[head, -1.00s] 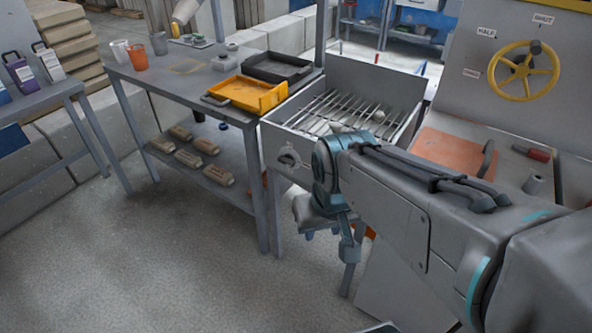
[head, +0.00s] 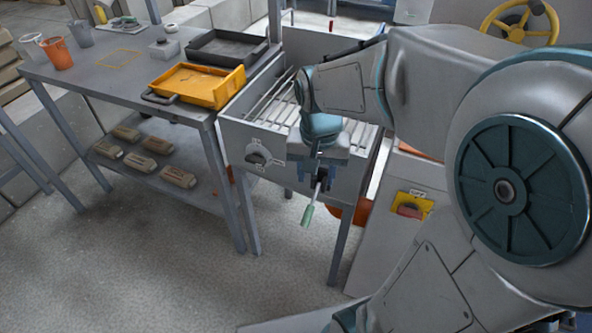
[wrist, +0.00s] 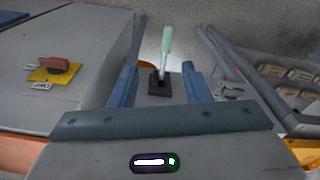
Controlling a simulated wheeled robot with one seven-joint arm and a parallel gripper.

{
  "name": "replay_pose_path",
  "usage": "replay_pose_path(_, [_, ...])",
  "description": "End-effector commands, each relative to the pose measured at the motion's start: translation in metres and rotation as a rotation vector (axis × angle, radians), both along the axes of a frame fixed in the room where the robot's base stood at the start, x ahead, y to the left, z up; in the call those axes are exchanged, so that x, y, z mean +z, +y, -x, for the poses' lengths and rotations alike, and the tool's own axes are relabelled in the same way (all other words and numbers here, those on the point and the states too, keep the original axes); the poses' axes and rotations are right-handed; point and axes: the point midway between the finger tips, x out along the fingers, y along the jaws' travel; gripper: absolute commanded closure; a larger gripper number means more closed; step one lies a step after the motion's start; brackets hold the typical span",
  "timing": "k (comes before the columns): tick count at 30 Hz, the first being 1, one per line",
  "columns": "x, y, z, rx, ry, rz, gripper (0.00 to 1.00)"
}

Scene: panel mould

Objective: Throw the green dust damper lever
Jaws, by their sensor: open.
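The green-handled lever (head: 308,213) sticks out from the front of the grey grated box, its handle slanting down and left in the head view. In the wrist view the pale green handle (wrist: 166,40) rises on a thin metal stem from a black base (wrist: 160,84). My gripper (head: 319,175) is in front of the box, by the lever's stem. In the wrist view my gripper (wrist: 160,72) is open, with one blue finger on each side of the lever base and stem. I see gaps on both sides and no finger touching the lever.
A red handle on a yellow plate (head: 410,210) sits on the panel to the right. A dial (head: 258,155) is on the box front, left of my gripper. A table with an orange tray (head: 200,83) stands left. The floor in front is clear.

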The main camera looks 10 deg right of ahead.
Motion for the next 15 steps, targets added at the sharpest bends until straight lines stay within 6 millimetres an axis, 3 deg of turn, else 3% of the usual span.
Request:
replay_pose_path(1, [-0.02,0.001,-0.014,-0.051,0.035,0.009,0.57])
replay_pose_path(6, [-0.059,0.004,-0.05,-0.22,0.105,0.055,0.57])
replay_pose_path(9, [-0.077,0.007,-0.064,-0.291,0.131,0.082,0.57])
replay_pose_path(15, [-0.094,0.009,-0.077,-0.364,0.149,0.114,0.57])
